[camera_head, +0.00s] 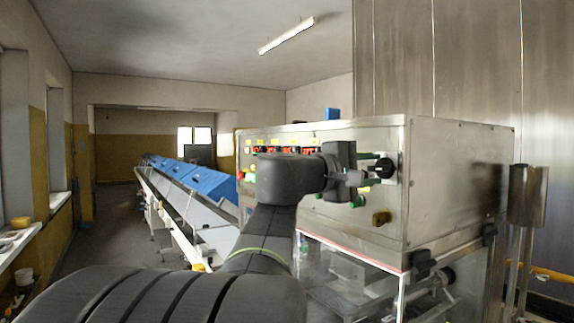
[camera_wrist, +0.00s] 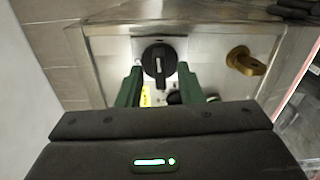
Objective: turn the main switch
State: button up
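The main switch (camera_wrist: 159,62) is a black rotary knob on a light plate on the steel control panel. In the wrist view it stands upright between my two green fingertips, with its handle pointing toward my gripper. In the head view the switch (camera_head: 386,168) shows at the right end of the panel, just beyond my fingertips. My gripper (camera_wrist: 158,88) is open, with a finger on each side of the knob and a visible gap on both sides. My gripper also shows in the head view (camera_head: 362,178), where my wrist hides part of the panel.
A brass-coloured knob (camera_wrist: 246,61) sits right of the switch. Red and green controls (camera_head: 290,150) line the steel cabinet (camera_head: 455,180). A blue-covered conveyor (camera_head: 200,180) runs away at left. Open floor (camera_head: 105,240) lies left of the conveyor.

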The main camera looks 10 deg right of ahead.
jog(key=shift+d, duration=0.15)
grip_shut()
jog(key=shift+f+m+b, duration=0.15)
jog(key=shift+m+b, duration=0.25)
jog(key=shift+b, duration=0.7)
grip_release()
jog(key=b+v, duration=0.3)
jog(key=v, duration=1.1)
jog(key=shift+b, duration=0.35)
